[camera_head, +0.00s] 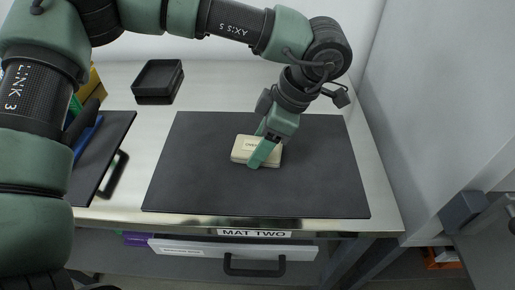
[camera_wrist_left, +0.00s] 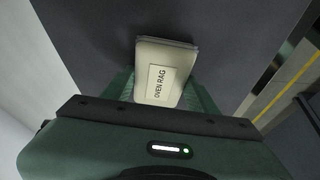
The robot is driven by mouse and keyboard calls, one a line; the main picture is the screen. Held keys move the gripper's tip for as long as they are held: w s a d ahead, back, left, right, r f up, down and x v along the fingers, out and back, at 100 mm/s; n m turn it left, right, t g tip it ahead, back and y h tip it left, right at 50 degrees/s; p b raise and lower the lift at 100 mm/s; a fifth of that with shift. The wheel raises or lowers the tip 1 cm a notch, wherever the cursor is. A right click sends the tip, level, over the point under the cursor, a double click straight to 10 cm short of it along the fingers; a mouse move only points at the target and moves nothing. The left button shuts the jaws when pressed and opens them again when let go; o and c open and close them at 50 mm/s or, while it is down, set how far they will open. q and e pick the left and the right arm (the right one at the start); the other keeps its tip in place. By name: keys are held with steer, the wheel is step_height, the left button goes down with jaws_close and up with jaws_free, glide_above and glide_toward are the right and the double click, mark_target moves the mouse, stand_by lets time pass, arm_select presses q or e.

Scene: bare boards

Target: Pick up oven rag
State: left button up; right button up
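The oven rag (camera_head: 242,154) is a cream, flat block-like bundle with a label, on the dark mat (camera_head: 200,190) near its middle. In the left wrist view the oven rag (camera_wrist_left: 170,60) shows its label reading "OVEN RAG". My left gripper (camera_head: 262,146) is down at the rag, its green fingers on opposite sides of it. In the left wrist view the fingers of my left gripper (camera_wrist_left: 161,85) flank the rag closely. Whether they press on it I cannot tell. The near finger hides part of the rag. My right gripper is not in view.
An empty black tray (camera_head: 158,79) stands at the back left of the bench. A drawer (camera_head: 230,250) is below the front edge. A wall (camera_head: 440,90) closes the right side.

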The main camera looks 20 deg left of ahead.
arm_select(q)
steer(key=shift+r, duration=0.15)
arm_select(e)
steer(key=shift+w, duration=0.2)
arm_select(q)
steer(key=shift+r, duration=0.15)
step_height(320, 180, up, 20)
steer(key=p, duration=0.3)
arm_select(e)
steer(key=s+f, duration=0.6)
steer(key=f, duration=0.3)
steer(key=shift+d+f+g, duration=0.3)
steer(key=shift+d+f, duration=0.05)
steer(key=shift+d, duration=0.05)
